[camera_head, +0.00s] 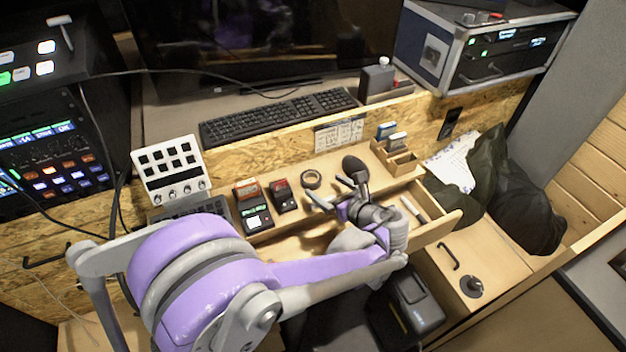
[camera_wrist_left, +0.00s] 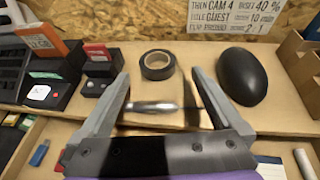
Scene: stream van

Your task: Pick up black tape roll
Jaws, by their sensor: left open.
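The black tape roll (camera_head: 311,179) lies flat on the wooden shelf above the open drawer. In the left wrist view the black tape roll (camera_wrist_left: 157,65) is just beyond my fingertips, roughly centred between them. My left gripper (camera_head: 336,192) is open and empty, with its fingers pointing toward the roll; it also shows in the left wrist view (camera_wrist_left: 158,92). A silver, pointed tool (camera_wrist_left: 151,106) lies between the fingers, nearer than the roll. My right gripper is not in view.
A black computer mouse (camera_wrist_left: 243,77) sits to the right of the roll. Card readers with orange (camera_head: 246,188) and red (camera_head: 283,196) cards stand to its left. A wooden card holder (camera_head: 397,158) is on the right. Below is an open drawer (camera_head: 432,222).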

